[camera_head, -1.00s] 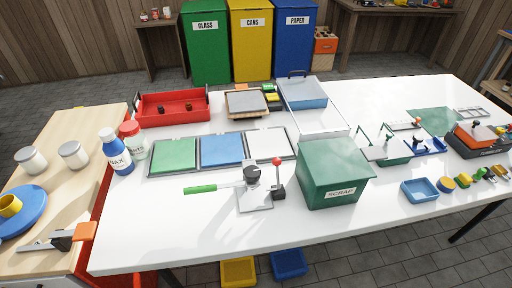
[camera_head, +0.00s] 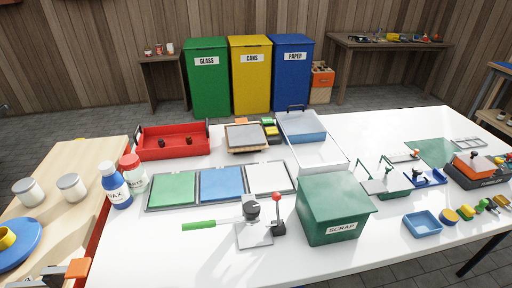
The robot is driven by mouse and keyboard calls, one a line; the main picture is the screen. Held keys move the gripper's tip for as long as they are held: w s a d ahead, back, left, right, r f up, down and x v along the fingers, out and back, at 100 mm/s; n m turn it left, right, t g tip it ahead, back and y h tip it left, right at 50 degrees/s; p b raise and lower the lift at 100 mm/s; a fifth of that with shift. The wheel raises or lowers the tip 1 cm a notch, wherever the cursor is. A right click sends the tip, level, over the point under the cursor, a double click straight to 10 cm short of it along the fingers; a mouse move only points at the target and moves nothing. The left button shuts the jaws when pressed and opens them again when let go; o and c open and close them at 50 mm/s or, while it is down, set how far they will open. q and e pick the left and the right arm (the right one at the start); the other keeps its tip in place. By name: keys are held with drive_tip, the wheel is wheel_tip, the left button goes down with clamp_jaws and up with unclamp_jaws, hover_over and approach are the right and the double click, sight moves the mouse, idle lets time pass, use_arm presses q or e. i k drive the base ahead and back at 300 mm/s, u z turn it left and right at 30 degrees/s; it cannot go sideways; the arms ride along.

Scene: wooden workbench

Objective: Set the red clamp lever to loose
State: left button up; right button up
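A lever with a red ball knob (camera_head: 276,196) stands upright on a black base (camera_head: 278,227) near the front middle of the white bench. It is beside a grey metal plate (camera_head: 254,237) carrying a dark round head (camera_head: 252,209). A long arm with a green handle (camera_head: 199,225) extends left from that head. The red-knobbed lever is the only red lever I can make out; its loose and tight marks are too small to read.
The green SCRAP bin (camera_head: 335,206) stands just right of the lever. Green, blue and white trays (camera_head: 222,184) lie behind it. Bottles (camera_head: 116,186) stand at the left. A blue dish (camera_head: 421,223) sits right. The bench front left of the plate is clear.

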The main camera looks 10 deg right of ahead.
sight(276, 196)
drive_tip(key=k, duration=0.5)
drive_tip(key=z, duration=1.6)
drive_tip(key=i, duration=0.9)
drive_tip(key=u, duration=2.15)
